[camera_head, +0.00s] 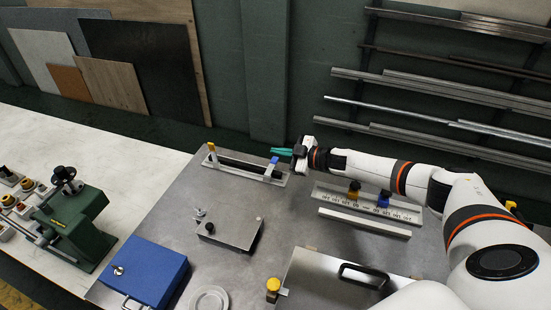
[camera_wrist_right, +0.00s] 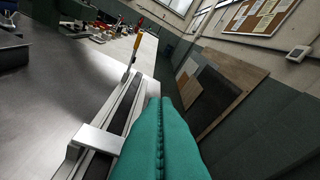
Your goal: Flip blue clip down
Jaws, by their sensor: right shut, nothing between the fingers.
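The blue clip (camera_head: 272,164) stands up at the right end of a clamp rail (camera_head: 238,172) holding a dark rod, on the grey table's far edge. A yellow clip (camera_head: 211,147) is at the rail's left end; it stands upright in the right wrist view (camera_wrist_right: 134,48). My right gripper (camera_head: 280,152), with green fingers, is shut and empty, just above and beyond the blue clip. I cannot tell if it touches the clip. In the right wrist view the shut fingers (camera_wrist_right: 158,125) lie beside the rail (camera_wrist_right: 118,115); the blue clip is not visible there. My left gripper is not in view.
A small metal box (camera_head: 230,232), a blue box (camera_head: 145,272) and a lid with a black handle (camera_head: 335,285) are nearer. Metal bars hang on the back wall.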

